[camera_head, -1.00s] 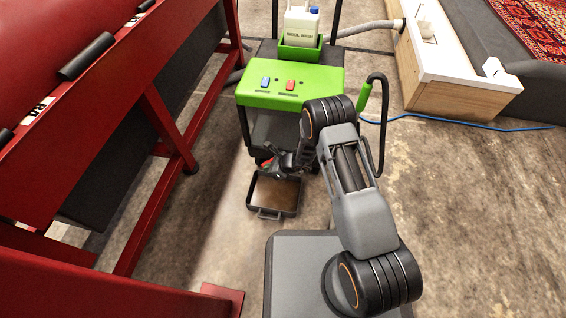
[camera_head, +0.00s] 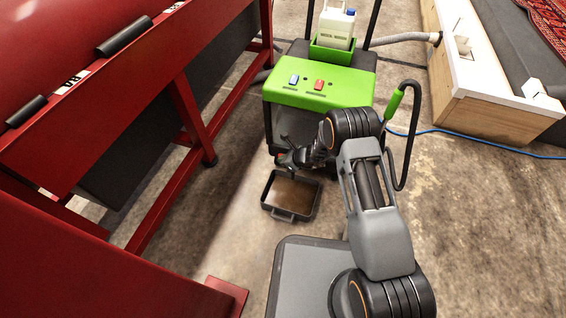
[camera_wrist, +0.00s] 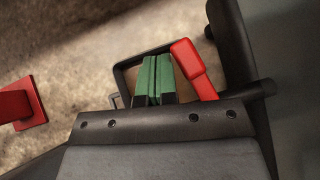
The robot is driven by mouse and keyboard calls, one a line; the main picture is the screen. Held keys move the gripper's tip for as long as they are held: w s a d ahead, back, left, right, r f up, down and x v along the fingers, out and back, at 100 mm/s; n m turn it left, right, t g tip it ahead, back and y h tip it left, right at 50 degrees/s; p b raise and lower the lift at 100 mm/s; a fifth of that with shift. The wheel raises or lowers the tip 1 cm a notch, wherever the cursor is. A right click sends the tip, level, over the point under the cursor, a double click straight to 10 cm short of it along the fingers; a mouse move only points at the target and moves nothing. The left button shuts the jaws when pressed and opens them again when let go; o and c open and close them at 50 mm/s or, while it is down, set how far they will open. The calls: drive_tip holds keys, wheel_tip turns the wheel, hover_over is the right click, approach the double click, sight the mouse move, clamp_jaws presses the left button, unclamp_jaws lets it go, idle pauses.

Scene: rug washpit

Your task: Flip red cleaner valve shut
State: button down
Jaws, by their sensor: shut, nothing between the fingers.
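The red valve handle (camera_wrist: 189,62) shows in the wrist view as a flat red lever beside my gripper's right finger. Its lower end is near a dark pipe (camera_wrist: 262,89). My gripper (camera_wrist: 157,62) has green fingertips pressed together with nothing between them. Whether a finger touches the handle I cannot tell. In the head view my gripper (camera_head: 284,161) is low at the front of the green-topped cleaner (camera_head: 318,92), and only a speck of red shows there.
A black drain tray (camera_head: 268,203) with brown liquid sits on the floor below my gripper. A red frame (camera_head: 190,110) stands left. A black hose with a green grip (camera_head: 394,104) hangs at the cleaner's right side. Open concrete floor lies to the right.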

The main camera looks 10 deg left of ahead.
drive_tip(key=shift+w+d, duration=0.1)
drive_tip(key=shift+d, duration=0.35)
idle(0.3)
drive_tip(key=s+r+p, duration=0.3)
drive_tip(key=s+r, duration=0.3)
drive_tip(key=s, duration=0.5)
drive_tip(key=shift+s+d+r+p, duration=0.15)
drive_tip(key=shift+d+r+p, duration=0.15)
drive_tip(key=shift+r, duration=0.1)
drive_tip(key=shift+a, duration=0.1)
